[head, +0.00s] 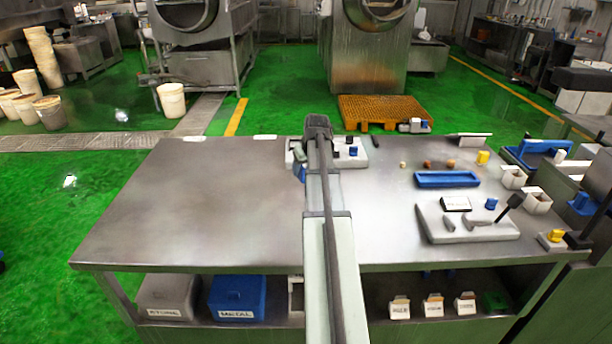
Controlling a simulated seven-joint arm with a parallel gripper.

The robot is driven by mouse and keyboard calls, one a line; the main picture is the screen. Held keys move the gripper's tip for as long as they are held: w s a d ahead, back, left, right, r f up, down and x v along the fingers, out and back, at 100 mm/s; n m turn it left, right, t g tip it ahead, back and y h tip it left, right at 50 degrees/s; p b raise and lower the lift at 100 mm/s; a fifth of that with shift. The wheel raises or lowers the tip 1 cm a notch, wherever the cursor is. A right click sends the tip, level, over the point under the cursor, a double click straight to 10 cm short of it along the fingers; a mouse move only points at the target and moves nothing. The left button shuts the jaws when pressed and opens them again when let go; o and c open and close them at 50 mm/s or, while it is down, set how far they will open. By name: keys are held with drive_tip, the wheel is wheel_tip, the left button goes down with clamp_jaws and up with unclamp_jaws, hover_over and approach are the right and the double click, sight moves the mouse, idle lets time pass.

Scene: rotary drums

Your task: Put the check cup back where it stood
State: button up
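My arm reaches straight out over the steel table (200,210) to its far edge. My gripper (300,158) is at the arm's far end, mostly hidden by the arm, and its fingers cannot be made out. A small blue piece (302,174) shows just below it; I cannot tell whether it is held. No item can be identified for sure as the check cup. Small cup-like pieces in view are a blue one (353,151) on the pale far plate (358,161), a blue one (491,203) on the pale right board (440,229), and a yellow one (483,157).
A blue tray (447,179) lies right of centre, with small white bins (536,200) near the right edge. A black-handled piece (508,206) stands up from the right board. The table's left half is clear. Labelled boxes (238,297) sit on the shelf below.

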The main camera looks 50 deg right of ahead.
drive_tip(key=shift+f, duration=1.55)
drive_tip(key=shift+f, duration=0.15)
drive_tip(key=o, duration=1.2)
drive_tip(key=shift+o, duration=0.2)
drive_tip(key=v, duration=1.2)
